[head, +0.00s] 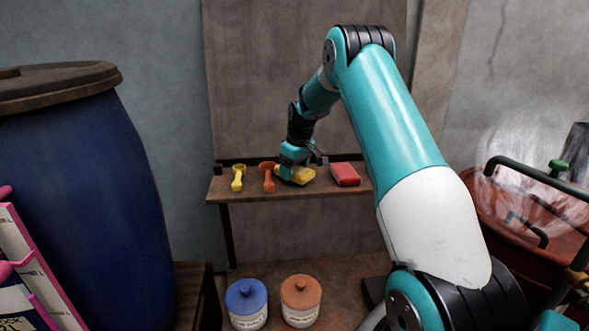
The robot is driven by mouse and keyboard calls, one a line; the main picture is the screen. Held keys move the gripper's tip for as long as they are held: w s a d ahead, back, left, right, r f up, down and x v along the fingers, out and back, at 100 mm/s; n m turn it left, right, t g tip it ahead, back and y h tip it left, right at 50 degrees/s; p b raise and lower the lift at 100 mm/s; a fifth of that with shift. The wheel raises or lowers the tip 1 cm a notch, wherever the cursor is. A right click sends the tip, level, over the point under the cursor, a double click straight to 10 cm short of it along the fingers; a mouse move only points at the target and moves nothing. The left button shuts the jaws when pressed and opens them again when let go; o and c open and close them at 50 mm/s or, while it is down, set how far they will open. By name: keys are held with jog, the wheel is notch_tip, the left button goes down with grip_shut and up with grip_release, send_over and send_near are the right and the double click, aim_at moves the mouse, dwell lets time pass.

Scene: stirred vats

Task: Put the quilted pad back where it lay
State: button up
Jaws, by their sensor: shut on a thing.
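My gripper (297,164) is over the wooden shelf (290,192) and is shut on a yellow pad, which I take to be the quilted pad (302,177). The pad is partly hidden by the gripper and appears tilted, low at the shelf top. Whether it touches the shelf, and its quilting, I cannot tell at this size. A red block-like pad (345,174) lies on the shelf just to its right.
On the shelf, left of my gripper, are an orange tool (268,177) and a yellow tool (238,178). Below are a blue lidded jar (246,302) and an orange lidded jar (301,300). A blue barrel (80,200) stands left, a steaming red vat (510,215) right.

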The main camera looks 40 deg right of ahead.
aim_at(302, 171)
jog(key=shift+f, duration=0.45)
jog(key=o, duration=1.1)
jog(key=shift+b, duration=0.3)
jog(key=s+r+b, duration=0.3)
jog(key=r+b, duration=0.1)
jog(key=r, duration=1.3)
jog(key=s+a+f+n+y+b, duration=0.1)
jog(key=s+a, duration=0.3)
jog(key=a, duration=0.8)
jog(key=s+a+f+n+y+b, duration=0.1)
jog(key=s+a+n, duration=0.15)
jog(key=a, duration=1.05)
jog(key=s+a+f, duration=0.2)
jog(key=s+a, duration=0.3)
jog(key=s, duration=0.2)
jog(key=s+a+f+n+g+y, duration=0.1)
jog(key=s+a+f, duration=0.2)
jog(key=s+a, duration=0.2)
jog(key=s+a+f+n+y+b, duration=0.1)
jog(key=s+a, duration=0.4)
jog(key=s, duration=0.6)
jog(key=shift+f+g, duration=0.4)
jog(key=shift+f, duration=0.35)
